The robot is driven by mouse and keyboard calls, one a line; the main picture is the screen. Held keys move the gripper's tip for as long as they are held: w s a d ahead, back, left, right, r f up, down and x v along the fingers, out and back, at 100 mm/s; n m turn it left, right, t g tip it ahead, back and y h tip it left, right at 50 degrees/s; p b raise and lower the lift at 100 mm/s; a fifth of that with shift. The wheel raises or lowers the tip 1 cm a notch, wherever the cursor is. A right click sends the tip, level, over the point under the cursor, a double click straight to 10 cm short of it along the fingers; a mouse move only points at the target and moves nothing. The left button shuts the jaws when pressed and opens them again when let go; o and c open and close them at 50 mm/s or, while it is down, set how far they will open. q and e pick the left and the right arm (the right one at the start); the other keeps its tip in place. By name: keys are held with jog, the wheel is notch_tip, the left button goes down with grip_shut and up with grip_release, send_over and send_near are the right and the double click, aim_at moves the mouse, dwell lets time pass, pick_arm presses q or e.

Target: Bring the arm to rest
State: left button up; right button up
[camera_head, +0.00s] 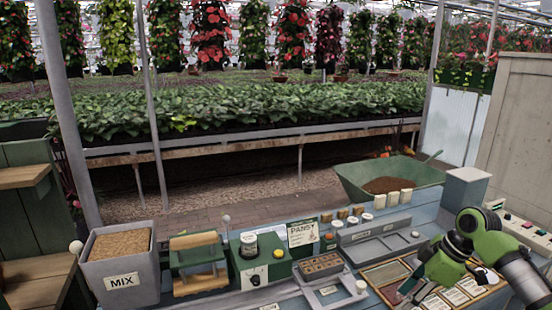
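My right arm comes in from the right edge, green and grey. Its gripper (412,291) points down and left over the framed board with cards (388,273) at the right of the bench. The fingers are small and partly overlap the board, so I cannot tell whether they are apart. I make out nothing held in them. My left gripper is not in view.
On the bench (225,299) stand a grey MIX bin (122,281), a green press-like stand (197,257), a green box with a dial (262,265), a brown cell tray (321,265), a grey tray (374,236) and several small pots. A green soil tub (352,180) stands behind. A button panel (528,232) is at right.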

jog(key=s+a+f+m+h, duration=0.1)
jog(key=s+a+f+m, duration=0.2)
jog(key=s+a+f, duration=1.35)
jog(key=s+d+m+t+h, duration=0.1)
jog(key=s+d+m, duration=0.25)
jog(key=s, duration=0.55)
jog(key=s+d+m+t+h, duration=0.1)
jog(key=s+d+m+h, duration=0.1)
jog(key=s+m, duration=0.5)
jog(key=s+f+n+g, duration=0.1)
jog(key=s+f, duration=0.1)
jog(key=f, duration=1.2)
jog(key=s+f+n+g, duration=0.1)
jog(key=s+f+n, duration=0.1)
jog(key=f, duration=1.1)
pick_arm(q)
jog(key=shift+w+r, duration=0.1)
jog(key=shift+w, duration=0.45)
pick_arm(e)
jog(key=s+d+f, duration=0.2)
jog(key=s+f, duration=1.3)
jog(key=s, duration=0.1)
jog(key=shift+s+d+g, duration=0.2)
jog(key=shift+s+g, duration=0.15)
jog(key=shift+g, duration=0.05)
